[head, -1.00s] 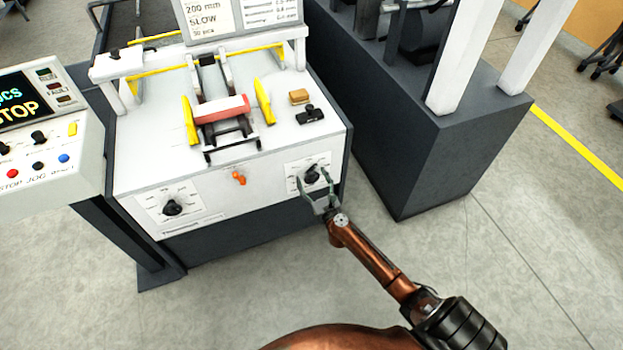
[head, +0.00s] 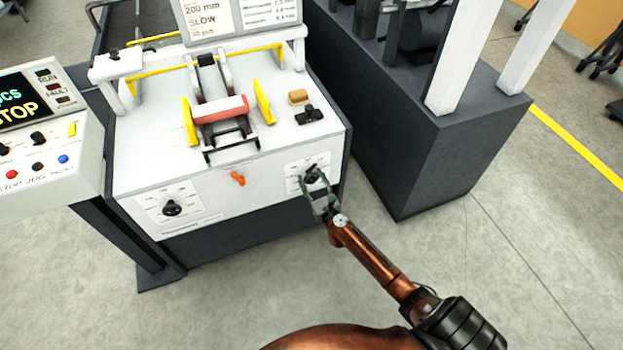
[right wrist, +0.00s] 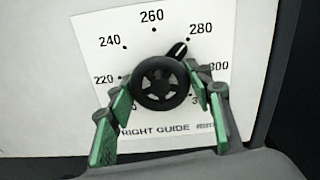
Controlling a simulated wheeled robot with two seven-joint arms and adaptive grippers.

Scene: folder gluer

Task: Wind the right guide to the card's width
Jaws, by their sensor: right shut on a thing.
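The right guide knob (right wrist: 160,84) is a round black dial under a printed scale on the RIGHT GUIDE label (right wrist: 157,128). Its pointer sits between 260 and 280, close to 280. In the head view the knob (head: 312,174) is at the right of the machine's front panel. My right gripper (head: 318,184) is shut on it, with green-padded fingers on both sides, also in the right wrist view (right wrist: 163,86). The yellow right guide (head: 263,103) stands on the deck, right of the red roller (head: 221,108). A yellow left guide (head: 189,122) stands opposite. My left gripper is out of view.
Another black knob (head: 172,208) and an orange handle (head: 238,178) are on the same front panel. A sign (head: 211,18) reads 200 mm and SLOW. The control panel (head: 40,140) is at left, a dark cabinet (head: 425,140) at right. The floor in front is clear.

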